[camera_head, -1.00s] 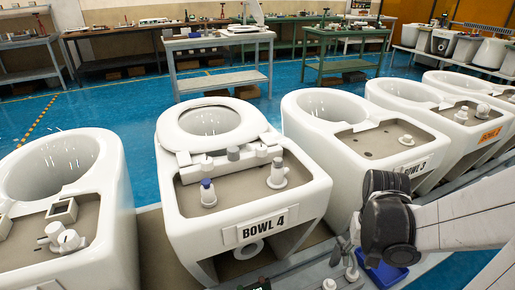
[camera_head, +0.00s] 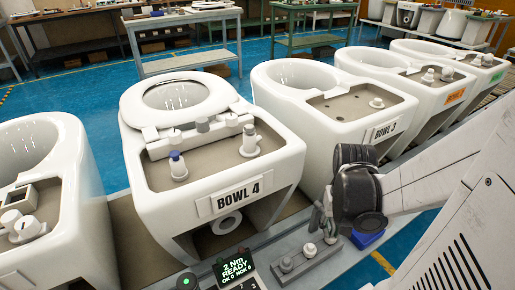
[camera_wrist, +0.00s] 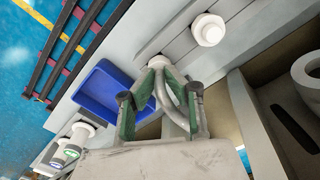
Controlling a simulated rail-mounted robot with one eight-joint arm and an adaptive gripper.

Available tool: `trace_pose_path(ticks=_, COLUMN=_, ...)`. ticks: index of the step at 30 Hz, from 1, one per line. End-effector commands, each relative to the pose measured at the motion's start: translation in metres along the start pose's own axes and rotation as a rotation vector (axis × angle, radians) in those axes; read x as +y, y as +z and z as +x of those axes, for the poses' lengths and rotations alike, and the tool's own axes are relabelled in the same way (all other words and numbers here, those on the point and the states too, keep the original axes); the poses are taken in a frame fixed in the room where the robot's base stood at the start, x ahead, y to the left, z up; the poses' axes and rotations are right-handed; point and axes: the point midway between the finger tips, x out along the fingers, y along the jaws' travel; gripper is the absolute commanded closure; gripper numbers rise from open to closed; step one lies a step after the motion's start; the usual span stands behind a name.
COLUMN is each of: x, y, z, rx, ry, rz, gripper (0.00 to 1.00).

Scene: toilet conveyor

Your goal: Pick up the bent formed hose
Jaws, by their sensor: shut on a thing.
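My gripper (camera_wrist: 158,72) points down at a grey rail, its green-padded fingers closed together at the tips. In the head view my gripper (camera_head: 327,230) is low beside the white pieces on the bench, right of Bowl 4. A white piece (camera_head: 330,240) shows right at its fingertips. I cannot tell whether it is clear of the rail.
A white knob (camera_wrist: 208,30) stands on the rail, apart from my fingers. A blue tray (camera_wrist: 107,92) lies close beside the gripper. Bowl 4 (camera_head: 210,175) and Bowl 3 (camera_head: 340,105) stand behind. A torque display (camera_head: 235,266) sits at the front.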

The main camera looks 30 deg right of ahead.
Motion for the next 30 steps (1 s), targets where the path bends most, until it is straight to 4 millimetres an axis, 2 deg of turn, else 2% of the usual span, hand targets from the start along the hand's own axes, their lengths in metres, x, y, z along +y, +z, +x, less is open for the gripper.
trace_pose_path(ticks=2, x=0.0000, y=0.0000, z=0.0000, rx=0.000, ry=0.000, rz=0.000, gripper=1.00)
trace_pose_path(ticks=3, x=0.0000, y=0.0000, z=0.0000, rx=0.000, ry=0.000, rz=0.000, gripper=0.92)
trace_pose_path(ticks=5, x=0.0000, y=0.0000, z=0.0000, rx=0.000, ry=0.000, rz=0.000, gripper=1.00)
trace_pose_path(ticks=30, x=0.0001, y=-0.0001, z=-0.0057, rx=0.000, ry=0.000, rz=0.000, gripper=1.00)
